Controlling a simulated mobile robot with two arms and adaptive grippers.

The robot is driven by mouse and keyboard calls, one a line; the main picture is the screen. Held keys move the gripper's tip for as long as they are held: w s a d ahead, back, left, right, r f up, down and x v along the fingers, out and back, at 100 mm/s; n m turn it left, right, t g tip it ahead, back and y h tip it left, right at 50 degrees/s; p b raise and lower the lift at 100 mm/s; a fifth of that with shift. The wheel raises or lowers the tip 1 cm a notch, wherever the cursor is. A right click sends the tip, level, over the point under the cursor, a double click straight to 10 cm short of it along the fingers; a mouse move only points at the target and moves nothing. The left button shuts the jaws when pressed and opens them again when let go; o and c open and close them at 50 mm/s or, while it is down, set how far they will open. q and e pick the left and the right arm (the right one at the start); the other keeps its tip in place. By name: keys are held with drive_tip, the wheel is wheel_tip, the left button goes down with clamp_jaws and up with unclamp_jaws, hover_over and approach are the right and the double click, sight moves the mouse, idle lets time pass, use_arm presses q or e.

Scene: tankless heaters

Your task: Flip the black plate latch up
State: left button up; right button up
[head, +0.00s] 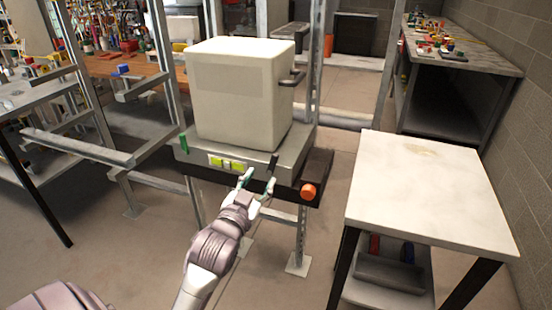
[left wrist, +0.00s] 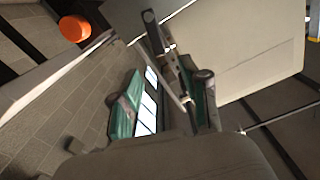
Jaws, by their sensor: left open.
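The black plate latch (head: 273,161) stands at the front right of the grey fixture (head: 290,153), under the white box (head: 240,95). My left gripper (head: 257,181) is open, just in front of the fixture and close to the latch. In the left wrist view, a dark narrow plate (left wrist: 157,42), which looks like the latch, reaches down toward the space between my open fingers (left wrist: 168,104). I cannot tell whether either finger touches it. My right gripper is not in view.
An orange knob (head: 308,191) sits right of the latch; it also shows in the left wrist view (left wrist: 74,28). A green piece (head: 183,143) stands at the fixture's left end. A white-topped table (head: 425,190) stands to the right. Metal frame posts surround the fixture.

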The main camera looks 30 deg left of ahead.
sight(274, 159)
use_arm(q)
drive_tip(key=x, duration=1)
drive_tip(key=shift+w, duration=0.4)
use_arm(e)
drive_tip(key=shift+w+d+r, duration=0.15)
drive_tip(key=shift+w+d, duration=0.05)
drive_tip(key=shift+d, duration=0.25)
